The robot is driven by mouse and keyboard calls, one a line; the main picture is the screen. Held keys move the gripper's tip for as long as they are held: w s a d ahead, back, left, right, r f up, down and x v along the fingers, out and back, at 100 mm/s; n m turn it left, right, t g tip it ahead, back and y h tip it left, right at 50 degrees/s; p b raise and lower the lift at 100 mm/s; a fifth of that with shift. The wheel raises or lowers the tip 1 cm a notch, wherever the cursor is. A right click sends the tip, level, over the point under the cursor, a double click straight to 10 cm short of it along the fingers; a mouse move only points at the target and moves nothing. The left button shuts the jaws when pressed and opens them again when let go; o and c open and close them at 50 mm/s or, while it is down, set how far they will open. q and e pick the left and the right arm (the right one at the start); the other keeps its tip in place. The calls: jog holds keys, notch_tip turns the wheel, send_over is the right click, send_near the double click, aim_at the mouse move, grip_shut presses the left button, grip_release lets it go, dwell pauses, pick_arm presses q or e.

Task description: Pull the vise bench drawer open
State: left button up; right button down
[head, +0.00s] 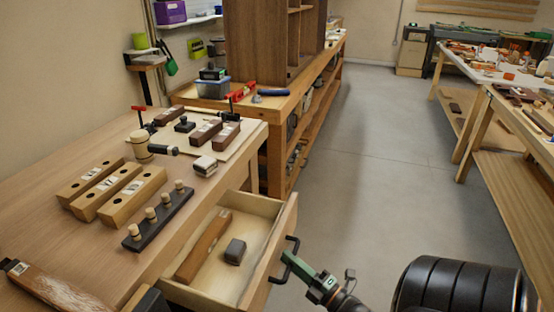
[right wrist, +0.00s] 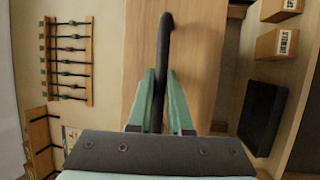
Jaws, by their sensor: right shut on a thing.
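The bench drawer (head: 262,212) stands pulled out from the wooden bench (head: 50,165). Inside lie a long brown wooden piece (head: 205,245) and a small grey block (head: 235,251). The black drawer handle (head: 284,262) is on the drawer's front. My right gripper (head: 294,261) is at the handle from the right, its green fingers shut on it. In the right wrist view the dark handle (right wrist: 165,45) runs between the two green fingers (right wrist: 159,95), with the wooden drawer front behind. My left gripper cannot be made out in the head view.
On the bench top stand wooden blocks (head: 118,190), a dark peg strip (head: 158,216), a mallet (head: 140,145) and a board with clamps. A shelved bench (head: 275,120) stands behind. The floor (head: 375,160) to the right is clear up to another table (head: 515,170).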

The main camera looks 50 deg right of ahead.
pick_arm(q)
jog(key=shift+w+r, duration=0.1)
pick_arm(e)
jog(key=shift+s+d, duration=0.15)
jog(key=shift+s, duration=0.25)
pick_arm(q)
jog(key=shift+d, duration=0.1)
jog(key=shift+r, duration=0.1)
pick_arm(e)
jog(key=c, duration=1.1)
grip_release()
pick_arm(q)
jog(key=shift+w, duration=0.1)
pick_arm(e)
jog(key=s, duration=0.4)
jog(key=s+f, duration=0.1)
jog(key=s, duration=0.3)
jog(key=s+f, duration=0.1)
jog(key=s, duration=0.3)
jog(key=shift+s+f, duration=0.1)
jog(key=shift+s, duration=0.05)
pick_arm(q)
jog(key=shift+f, duration=0.2)
